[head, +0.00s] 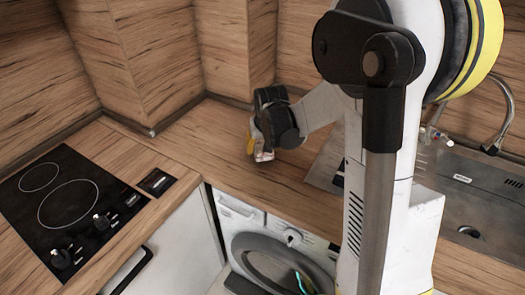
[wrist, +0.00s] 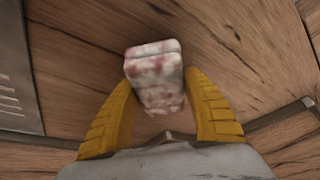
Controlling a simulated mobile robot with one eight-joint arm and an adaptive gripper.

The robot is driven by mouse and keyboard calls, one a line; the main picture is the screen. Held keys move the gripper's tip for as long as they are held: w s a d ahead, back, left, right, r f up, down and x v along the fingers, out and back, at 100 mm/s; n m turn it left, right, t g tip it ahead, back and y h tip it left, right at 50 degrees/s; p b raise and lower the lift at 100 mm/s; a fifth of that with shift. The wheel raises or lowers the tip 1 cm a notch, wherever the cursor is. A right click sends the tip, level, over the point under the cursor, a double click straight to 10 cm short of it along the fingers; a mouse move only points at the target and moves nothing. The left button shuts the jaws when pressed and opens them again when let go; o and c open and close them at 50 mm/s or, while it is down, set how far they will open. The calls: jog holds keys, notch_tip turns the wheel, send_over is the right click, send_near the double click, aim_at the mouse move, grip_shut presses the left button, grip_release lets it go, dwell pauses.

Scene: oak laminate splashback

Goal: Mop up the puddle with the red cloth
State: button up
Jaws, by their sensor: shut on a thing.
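My gripper (wrist: 158,85) is shut on a small block-shaped thing (wrist: 155,70), white with blotchy red marks. It may be the folded red cloth, but it looks more mottled than plain red. In the head view my gripper (head: 258,151) is over the wooden worktop (head: 205,130) near the back corner, with a bit of the held thing (head: 263,156) showing under it. I cannot tell whether that thing touches the worktop. I cannot make out a puddle in either view.
A black hob (head: 65,205) is set in the worktop at the left. A steel sink (head: 455,190) with a tap (head: 500,125) is at the right, partly behind my arm. A washing machine (head: 270,250) stands below the worktop. Wooden walls close off the back.

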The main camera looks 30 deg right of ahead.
jog(key=shift+p+v, duration=0.3)
jog(key=shift+v, duration=0.5)
jog(key=shift+w+d+r+p, duration=0.1)
jog(key=shift+r+p, duration=0.65)
jog(key=shift+r, duration=0.3)
jog(key=shift+w+r+p, duration=0.1)
jog(key=shift+r+p, duration=0.6)
jog(key=shift+r, duration=0.35)
